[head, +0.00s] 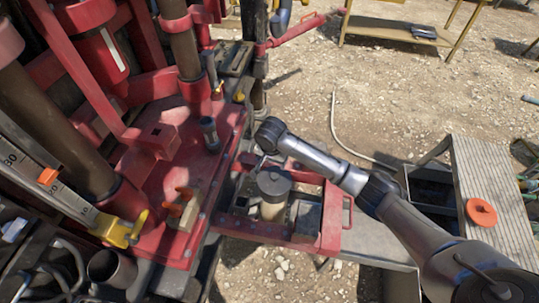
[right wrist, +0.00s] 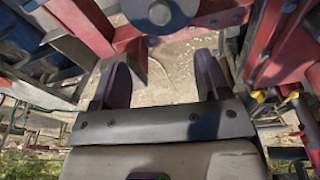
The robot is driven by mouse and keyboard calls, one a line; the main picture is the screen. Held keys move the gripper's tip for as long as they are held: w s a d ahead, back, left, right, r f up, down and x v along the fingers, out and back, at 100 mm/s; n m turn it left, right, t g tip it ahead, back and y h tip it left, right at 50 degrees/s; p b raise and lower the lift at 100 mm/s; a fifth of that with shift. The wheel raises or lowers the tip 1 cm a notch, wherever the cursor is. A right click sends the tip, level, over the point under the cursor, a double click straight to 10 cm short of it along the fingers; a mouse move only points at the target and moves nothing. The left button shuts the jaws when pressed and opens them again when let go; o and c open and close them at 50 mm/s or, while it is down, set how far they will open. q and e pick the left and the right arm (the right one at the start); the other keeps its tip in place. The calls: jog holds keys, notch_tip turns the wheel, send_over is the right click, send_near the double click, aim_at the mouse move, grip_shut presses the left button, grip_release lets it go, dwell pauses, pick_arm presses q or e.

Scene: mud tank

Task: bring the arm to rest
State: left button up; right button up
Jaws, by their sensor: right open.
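My right arm (head: 320,163) comes in from the lower right of the head view and ends over the red frame near the middle. Its gripper is mostly hidden beneath the wrist there. In the right wrist view my right gripper (right wrist: 163,82) shows two dark fingers spread wide apart, with nothing between them but pale ground farther off. My left gripper is in neither view.
Below the wrist, a lidded canister (head: 273,194) stands in a red frame (head: 328,222). Red rig machinery (head: 150,215) fills the left. A slatted bench (head: 495,190) at right holds an orange disc (head: 481,212). Open gravel lies behind, with a yellow table (head: 392,30).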

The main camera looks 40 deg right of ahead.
dwell(0.3)
jog(key=w+a+r+n+t, duration=0.2)
jog(key=r+n+t, duration=0.1)
jog(key=r+n, duration=0.35)
jog(key=w+a+r+n+t, duration=0.1)
jog(key=a+r+n+t, duration=0.15)
jog(key=r+n, duration=0.35)
jog(key=s+a+r+n+t, duration=0.4)
jog(key=a, duration=0.1)
jog(key=s+a+f+m+g+y, duration=0.1)
jog(key=s+f+g, duration=0.1)
jog(key=s+f, duration=0.7)
jog(key=s+a+f+m+g, duration=0.15)
jog(key=s+f, duration=0.35)
jog(key=s, duration=0.8)
jog(key=s+f+g+y, duration=0.1)
jog(key=s+f+g, duration=0.2)
jog(key=s+f, duration=0.55)
jog(key=s+r+p, duration=0.3)
jog(key=r+p, duration=2.6)
jog(key=r, duration=0.1)
jog(key=shift+r, duration=0.4)
